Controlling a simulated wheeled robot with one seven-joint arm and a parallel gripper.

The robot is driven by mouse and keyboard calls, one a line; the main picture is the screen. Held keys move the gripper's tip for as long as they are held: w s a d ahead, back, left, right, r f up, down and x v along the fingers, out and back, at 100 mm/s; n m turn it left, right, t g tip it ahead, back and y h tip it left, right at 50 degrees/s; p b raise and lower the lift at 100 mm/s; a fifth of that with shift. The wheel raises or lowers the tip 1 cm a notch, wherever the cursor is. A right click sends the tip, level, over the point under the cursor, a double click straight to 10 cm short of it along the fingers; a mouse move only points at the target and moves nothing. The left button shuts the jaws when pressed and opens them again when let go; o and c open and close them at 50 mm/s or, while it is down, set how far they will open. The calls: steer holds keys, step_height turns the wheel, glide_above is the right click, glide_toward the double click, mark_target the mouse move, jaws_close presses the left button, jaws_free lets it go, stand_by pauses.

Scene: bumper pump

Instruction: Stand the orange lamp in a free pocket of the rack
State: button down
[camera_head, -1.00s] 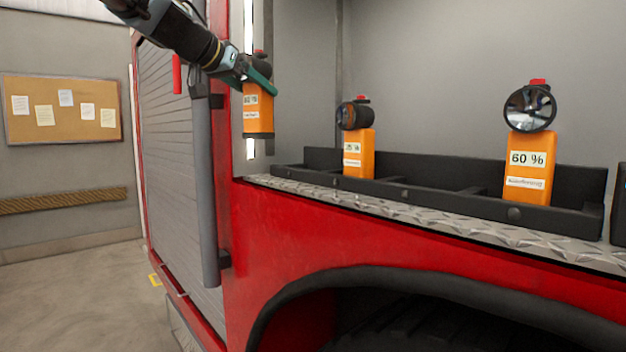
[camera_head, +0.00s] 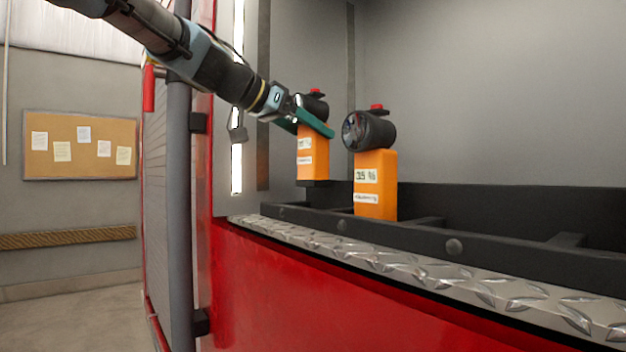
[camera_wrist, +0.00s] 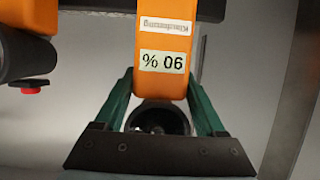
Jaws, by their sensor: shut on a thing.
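The orange lamp (camera_head: 312,152) with a black head and red knob is upright in my gripper (camera_head: 313,123). The gripper's green fingers are shut around it just below the head. In the wrist view its orange body (camera_wrist: 168,35) shows upside down, with a label that seems to read 90 %. The black rack (camera_head: 398,238) runs along the shelf. The lamp's dark base hangs over the rack's left end, seemingly just above the leftmost pocket; the front board hides any contact.
A second orange lamp (camera_head: 376,185) stands in the rack just right of the held one, close to it. Pockets to its right look empty. A silver tread-plate ledge (camera_head: 400,264) runs in front. A grey vertical pole (camera_head: 180,200) stands at the left.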

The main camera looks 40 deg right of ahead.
mark_target(304, 159)
steer(key=shift+f, duration=3.05)
jaws_free()
steer(key=b+v, duration=0.3)
steer(key=v, duration=0.9)
steer(key=shift+f, duration=0.1)
